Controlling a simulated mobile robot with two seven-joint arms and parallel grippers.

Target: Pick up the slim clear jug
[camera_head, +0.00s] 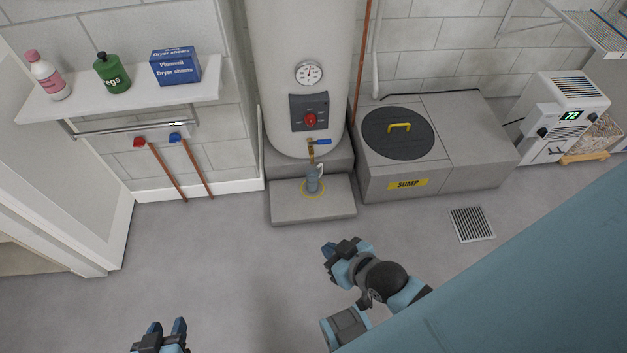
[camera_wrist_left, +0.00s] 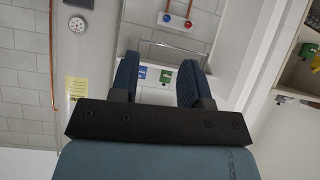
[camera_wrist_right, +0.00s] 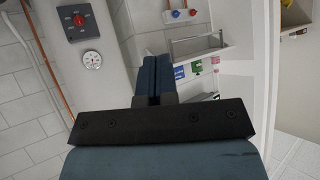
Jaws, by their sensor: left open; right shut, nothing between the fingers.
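The slim clear jug (camera_head: 313,180) stands upright on a low grey step under the brass tap with the blue lever, in front of the water heater. It looks bluish and see-through, and a yellow ring is marked around its base. My left gripper (camera_head: 165,330) is open and empty at the bottom left of the head view, well short of the jug; its spread fingers show in the left wrist view (camera_wrist_left: 160,85). My right gripper (camera_head: 330,250) is shut and empty, below and slightly right of the jug, apart from it. Its closed fingers show in the right wrist view (camera_wrist_right: 154,78). Neither wrist view shows the jug.
The low step (camera_head: 335,205) juts out before the heater (camera_head: 300,30). A sump box (camera_head: 470,150) with a round dark lid stands to its right. A shelf (camera_head: 120,98) with a bottle, green container and blue box is at left. Floor before the step is mostly clear.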

